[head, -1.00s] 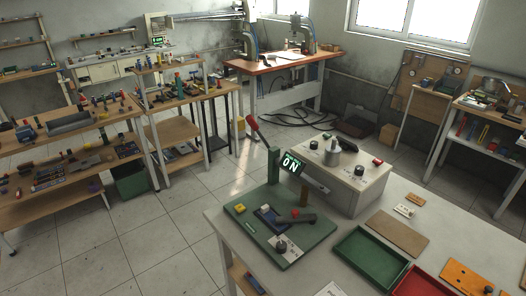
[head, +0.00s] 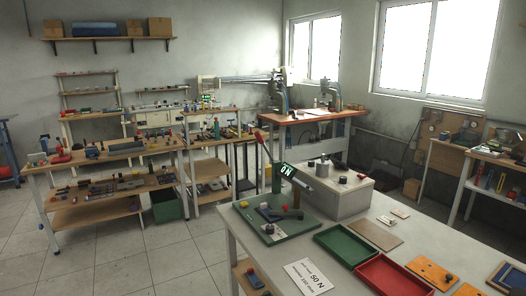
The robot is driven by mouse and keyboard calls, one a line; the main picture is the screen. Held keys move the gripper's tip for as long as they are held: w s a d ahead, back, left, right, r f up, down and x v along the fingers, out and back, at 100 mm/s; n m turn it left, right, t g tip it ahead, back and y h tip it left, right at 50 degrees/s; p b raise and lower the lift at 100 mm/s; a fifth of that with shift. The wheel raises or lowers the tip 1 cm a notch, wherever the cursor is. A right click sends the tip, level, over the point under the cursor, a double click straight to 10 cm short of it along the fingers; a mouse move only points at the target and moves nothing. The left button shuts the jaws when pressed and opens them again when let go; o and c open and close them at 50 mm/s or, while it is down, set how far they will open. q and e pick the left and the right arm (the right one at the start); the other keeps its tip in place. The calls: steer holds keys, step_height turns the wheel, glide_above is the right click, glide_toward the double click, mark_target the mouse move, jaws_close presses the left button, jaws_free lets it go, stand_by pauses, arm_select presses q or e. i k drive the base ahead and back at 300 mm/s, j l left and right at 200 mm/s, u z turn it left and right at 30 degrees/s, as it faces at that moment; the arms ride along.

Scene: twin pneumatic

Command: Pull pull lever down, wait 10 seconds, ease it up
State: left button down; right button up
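A lever with a red grip (head: 260,141) rises from a green upright post on a green base plate (head: 248,230) on the near table. The grip points up and tilts to the left. It looks like the pull lever. A dark display (head: 287,170) beside it reads what looks like "0 N" in green. A dark bar and a round black knob (head: 269,229) sit on the plate. A paper card (head: 308,277) at the table's front reads "50 N" with smaller text that I cannot read. Neither of my grippers is in view.
A grey box with knobs (head: 338,190) stands right behind the plate. A green tray (head: 346,244), a red tray (head: 394,278) and an orange plate (head: 432,272) lie to the right. Workbenches (head: 110,155) with many parts stand along the back left. Tiled floor is free on the left.

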mark_target(259, 137)
steer(key=i+j+z, duration=0.15)
steer(key=z, duration=0.2)
steer(key=i+j+z, duration=0.15)
steer(key=z, duration=0.15)
steer(key=i+j+z, duration=0.1)
steer(key=j+z, duration=0.25)
steer(key=l, duration=0.1)
